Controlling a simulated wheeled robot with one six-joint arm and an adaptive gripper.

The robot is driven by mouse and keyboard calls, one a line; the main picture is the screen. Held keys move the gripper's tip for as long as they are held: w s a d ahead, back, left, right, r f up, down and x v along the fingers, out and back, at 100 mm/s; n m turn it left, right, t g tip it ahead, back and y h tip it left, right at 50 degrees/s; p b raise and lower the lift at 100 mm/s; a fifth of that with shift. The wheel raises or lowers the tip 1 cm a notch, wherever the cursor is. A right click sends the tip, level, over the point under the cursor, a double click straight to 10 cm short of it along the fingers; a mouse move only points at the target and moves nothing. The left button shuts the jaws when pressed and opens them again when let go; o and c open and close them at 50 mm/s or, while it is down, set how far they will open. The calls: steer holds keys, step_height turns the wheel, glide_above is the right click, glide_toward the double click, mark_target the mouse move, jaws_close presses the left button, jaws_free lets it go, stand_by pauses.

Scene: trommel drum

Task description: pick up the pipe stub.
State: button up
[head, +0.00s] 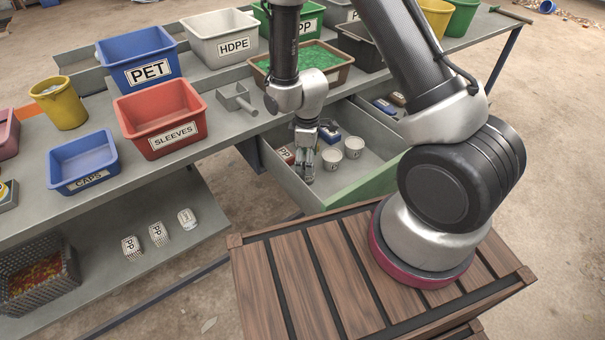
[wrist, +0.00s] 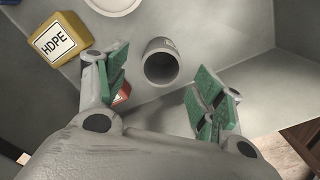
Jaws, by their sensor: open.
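The pipe stub (wrist: 161,60) is a short grey hollow cylinder. In the wrist view it stands on the grey drawer floor with its open end facing the camera. My gripper (wrist: 164,72) is open, with green-padded fingers to the left and right of the stub. In the head view my gripper (head: 307,172) points down into the open drawer (head: 335,191). I cannot make out the stub there; the gripper may hide it.
Two white cups (head: 331,157) (head: 353,148) stand right of my gripper in the drawer, and a red block (head: 286,155) lies left. A yellow HDPE block (wrist: 61,39) is left of the stub. The drawer walls are close around. Labelled bins, including red SLEEVES (head: 182,111), stand on the bench.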

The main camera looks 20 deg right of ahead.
step_height(320, 180, down, 6)
steer(key=shift+s+r, duration=0.1)
steer(key=shift+r, duration=0.05)
steer(key=shift+c, duration=0.4)
steer(key=c, duration=0.9)
